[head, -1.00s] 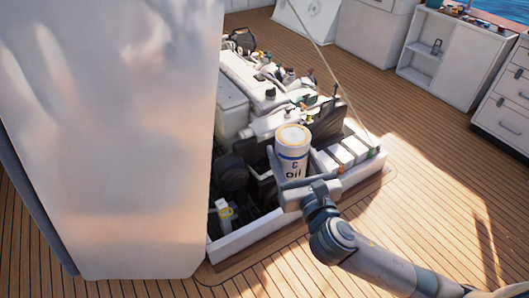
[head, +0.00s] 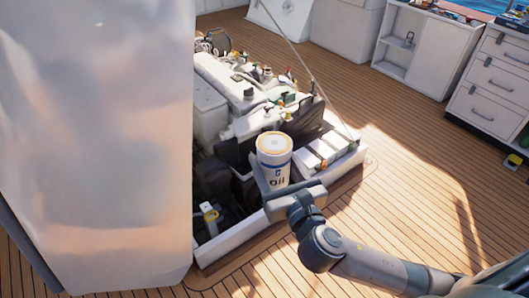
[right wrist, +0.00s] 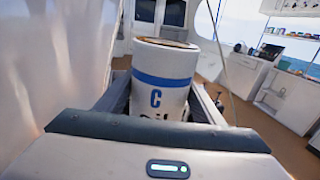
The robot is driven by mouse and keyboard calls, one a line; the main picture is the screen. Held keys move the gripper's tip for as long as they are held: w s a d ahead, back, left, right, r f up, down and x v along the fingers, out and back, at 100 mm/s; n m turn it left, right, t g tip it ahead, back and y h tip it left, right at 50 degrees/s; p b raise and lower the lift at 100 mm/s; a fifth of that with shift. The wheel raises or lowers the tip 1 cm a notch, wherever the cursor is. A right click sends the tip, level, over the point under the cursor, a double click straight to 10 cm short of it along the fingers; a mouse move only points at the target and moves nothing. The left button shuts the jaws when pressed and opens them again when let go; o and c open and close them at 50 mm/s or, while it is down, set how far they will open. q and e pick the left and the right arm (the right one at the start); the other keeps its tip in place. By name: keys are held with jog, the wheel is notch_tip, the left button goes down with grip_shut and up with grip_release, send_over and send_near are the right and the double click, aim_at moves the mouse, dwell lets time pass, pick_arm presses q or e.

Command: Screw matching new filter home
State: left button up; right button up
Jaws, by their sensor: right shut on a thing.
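A white oil filter (head: 273,152) with a blue band, a letter C and the word "oil" stands upright in my right gripper (head: 277,185), over the near side of the open engine hatch. It also shows in the right wrist view (right wrist: 162,75), between the two fingers of the gripper, which is shut on it. Its lower end is hidden by the gripper. The engine (head: 240,85) lies in the hatch behind the filter. The filter's seat on the engine cannot be made out. My left gripper is not in view.
A large pale panel (head: 95,150) fills the left of the head view and hides part of the hatch. The white hatch rim (head: 235,240) runs along the near side. A thin stay (head: 300,55) rises over the hatch. White cabinets (head: 490,80) stand at the right; the deck (head: 420,160) between is clear.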

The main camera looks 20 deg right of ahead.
aim_at(280, 179)
jog(key=s, duration=0.2)
jog(key=s+f, duration=0.1)
jog(key=s, duration=0.1)
jog(key=s+f, duration=0.1)
jog(key=s, duration=0.1)
jog(key=shift+s+f, duration=0.15)
jog(key=shift+s, duration=0.25)
jog(key=shift+s+d, duration=0.1)
jog(key=shift+s, duration=0.3)
